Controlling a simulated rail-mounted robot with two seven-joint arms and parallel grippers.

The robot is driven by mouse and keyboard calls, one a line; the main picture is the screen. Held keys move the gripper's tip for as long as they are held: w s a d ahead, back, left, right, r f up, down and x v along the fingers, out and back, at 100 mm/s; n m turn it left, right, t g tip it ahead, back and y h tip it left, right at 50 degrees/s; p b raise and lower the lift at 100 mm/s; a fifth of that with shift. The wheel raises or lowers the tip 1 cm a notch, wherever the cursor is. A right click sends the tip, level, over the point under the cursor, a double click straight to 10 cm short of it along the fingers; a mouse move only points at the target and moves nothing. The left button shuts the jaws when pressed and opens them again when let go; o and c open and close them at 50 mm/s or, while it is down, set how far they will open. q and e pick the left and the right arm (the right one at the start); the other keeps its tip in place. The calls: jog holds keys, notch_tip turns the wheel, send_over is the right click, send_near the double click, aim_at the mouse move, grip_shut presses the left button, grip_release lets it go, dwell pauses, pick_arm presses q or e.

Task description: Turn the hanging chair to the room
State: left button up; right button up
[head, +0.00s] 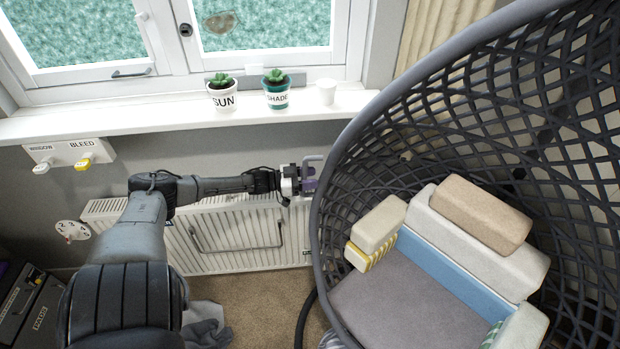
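The hanging chair (345,130) is a large dark grey woven basket filling the right side of the head view. Its open side shows a grey seat cushion (395,305) with several blocks on it. My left gripper (312,180) is at the chair's left rim, level with the middle of the rim. Its fingers are small and partly lost against the rim, so I cannot tell whether they touch it or are open or shut. My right gripper is not in view.
A white sill (160,122) carries a SUN pot (222,100), a SHADE pot (276,97) and a white cup (325,92). A radiator (215,258) stands below, behind my arm. Grey cloth (207,325) and a dark hose (303,318) lie on the carpet. A black case (35,312) stands lower left.

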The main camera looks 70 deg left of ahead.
pick_arm(q)
jog(key=shift+s+a, duration=0.15)
jog(key=shift+s, duration=0.35)
jog(key=p+v, duration=0.2)
jog(key=v, duration=1)
jog(key=shift+s, duration=0.35)
